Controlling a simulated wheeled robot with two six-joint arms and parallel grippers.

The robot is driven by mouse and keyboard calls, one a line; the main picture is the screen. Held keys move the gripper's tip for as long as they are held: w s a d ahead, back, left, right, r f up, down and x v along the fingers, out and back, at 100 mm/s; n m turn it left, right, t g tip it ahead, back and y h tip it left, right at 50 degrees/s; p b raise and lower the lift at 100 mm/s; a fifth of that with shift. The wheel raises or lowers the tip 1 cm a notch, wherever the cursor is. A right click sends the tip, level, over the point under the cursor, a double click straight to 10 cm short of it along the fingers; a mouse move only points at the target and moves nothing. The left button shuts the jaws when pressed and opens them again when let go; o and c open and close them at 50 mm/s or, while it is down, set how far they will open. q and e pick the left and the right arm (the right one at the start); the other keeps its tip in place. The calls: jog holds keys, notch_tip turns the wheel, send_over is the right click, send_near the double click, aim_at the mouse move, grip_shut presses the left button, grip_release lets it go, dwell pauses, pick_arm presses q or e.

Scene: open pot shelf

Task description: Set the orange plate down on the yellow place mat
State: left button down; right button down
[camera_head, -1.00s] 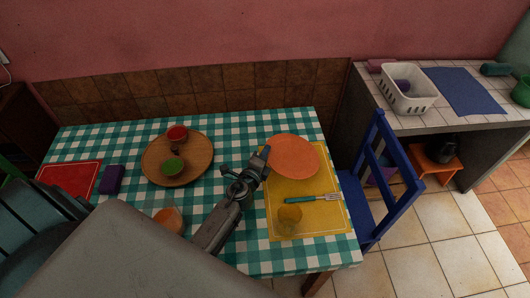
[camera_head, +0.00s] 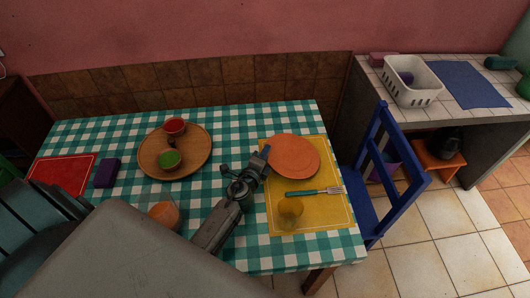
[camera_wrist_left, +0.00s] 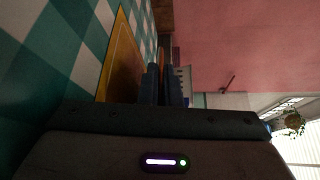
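The orange plate (camera_head: 294,156) is over the far part of the yellow place mat (camera_head: 312,215) in the head view. My left gripper (camera_head: 264,160) is at the plate's left edge. In the left wrist view its two fingers (camera_wrist_left: 162,85) are close together, with the plate (camera_wrist_left: 162,57) seen nearly edge-on between them. I cannot tell whether the plate touches the mat. The mat also shows in the left wrist view (camera_wrist_left: 122,62). My right gripper is not in view.
A teal-handled fork (camera_head: 312,192) and a yellowish glass (camera_head: 290,208) stand on the mat's nearer part. A round wooden tray (camera_head: 196,145) with small bowls is to the left. An orange-filled glass (camera_head: 164,214) is near my arm. A blue chair (camera_head: 372,198) is at the right.

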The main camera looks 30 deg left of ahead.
pick_arm(q)
jog(key=c, duration=1.6)
grip_release()
jog(key=shift+o, duration=0.2)
jog(key=shift+f, duration=0.1)
jog(key=s, duration=0.3)
jog(key=s+b, duration=0.1)
jog(key=s, duration=0.3)
jog(key=s+d+r, duration=0.1)
jog(key=s, duration=0.2)
jog(key=shift+s+r, duration=0.1)
jog(key=shift+s, duration=0.25)
